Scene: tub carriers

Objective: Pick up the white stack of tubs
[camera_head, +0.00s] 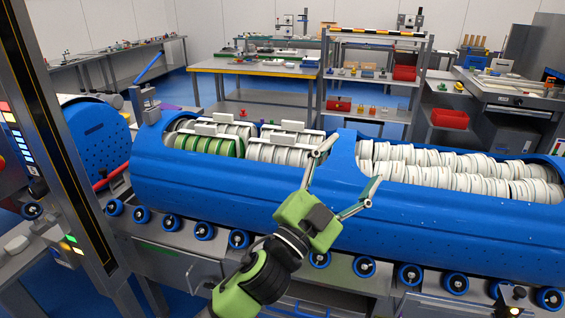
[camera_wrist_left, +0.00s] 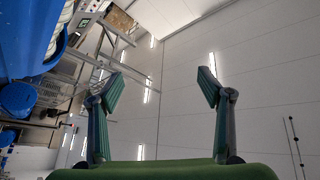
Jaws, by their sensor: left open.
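A long blue carrier (camera_head: 230,185) lies across the middle of the head view with two openings on top. Its left opening holds a green stack of tubs (camera_head: 208,146) at the left and a white stack of tubs (camera_head: 284,153) to its right, with more white tubs behind. Its right opening is filled with white stacks (camera_head: 440,180) lying on their sides. My left gripper (camera_head: 354,160) is open and empty in front of the divider between the openings. In the left wrist view its spread fingers (camera_wrist_left: 159,88) have nothing between them. My right gripper is not in view.
Pale blocks (camera_head: 292,126) sit on top of the stacks in the left opening. A row of blue rollers (camera_head: 238,239) runs along the carrier's front. A dark post (camera_head: 66,140) stands at the left. Shelves with red bins (camera_head: 450,118) stand behind.

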